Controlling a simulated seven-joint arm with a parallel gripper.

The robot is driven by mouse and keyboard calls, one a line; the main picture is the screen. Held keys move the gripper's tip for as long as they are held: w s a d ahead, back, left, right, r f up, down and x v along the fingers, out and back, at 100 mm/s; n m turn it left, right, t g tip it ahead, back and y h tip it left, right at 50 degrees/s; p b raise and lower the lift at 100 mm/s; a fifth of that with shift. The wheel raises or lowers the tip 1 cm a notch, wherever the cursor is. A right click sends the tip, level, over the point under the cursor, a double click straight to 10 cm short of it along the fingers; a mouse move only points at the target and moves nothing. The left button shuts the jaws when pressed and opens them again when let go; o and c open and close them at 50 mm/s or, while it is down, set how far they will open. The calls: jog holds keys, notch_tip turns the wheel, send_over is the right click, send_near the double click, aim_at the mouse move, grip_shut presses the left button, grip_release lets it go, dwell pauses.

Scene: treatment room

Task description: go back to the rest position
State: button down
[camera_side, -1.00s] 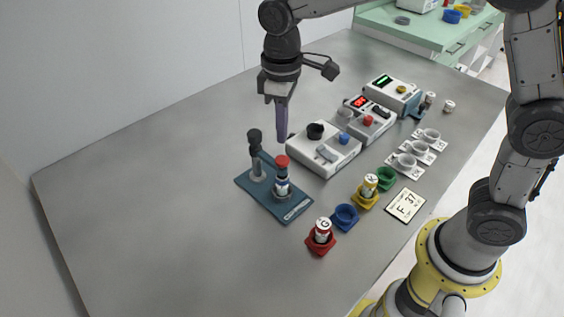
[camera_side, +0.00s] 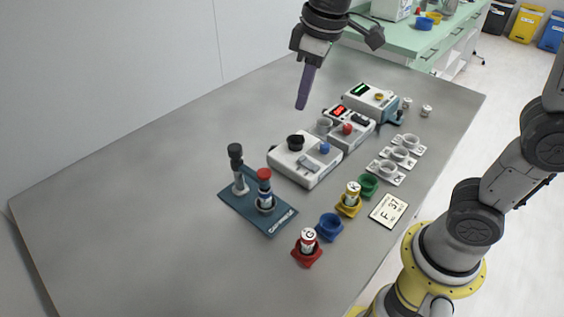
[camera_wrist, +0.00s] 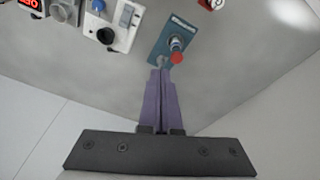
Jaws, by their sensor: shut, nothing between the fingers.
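My gripper (camera_side: 303,104) hangs in the air above the table, pointing down, behind and above the white device with a black knob. Its purple fingers are together with nothing between them. No rest position is marked in the frames.
The blue-green stand (camera_side: 229,204) holds a red-capped vial (camera_side: 264,185). White devices (camera_side: 288,165) (camera_side: 371,101) stand in a row. A red holder (camera_side: 308,256), blue cup (camera_side: 329,227), yellow holder (camera_side: 348,207) and label card (camera_side: 389,211) line the front. The table's left is clear.

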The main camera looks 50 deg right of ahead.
jog(key=s+d+r+m+t, duration=0.2)
jog(key=s+d, duration=0.3)
jog(key=s, duration=0.5)
jog(key=s+d+f+m+t, duration=0.1)
jog(key=s+f+m, duration=0.1)
jog(key=s+f, duration=0.4)
jog(key=shift+s+d+f, duration=0.2)
jog(key=shift+s+f, duration=0.15)
jog(key=shift+s, duration=0.2)
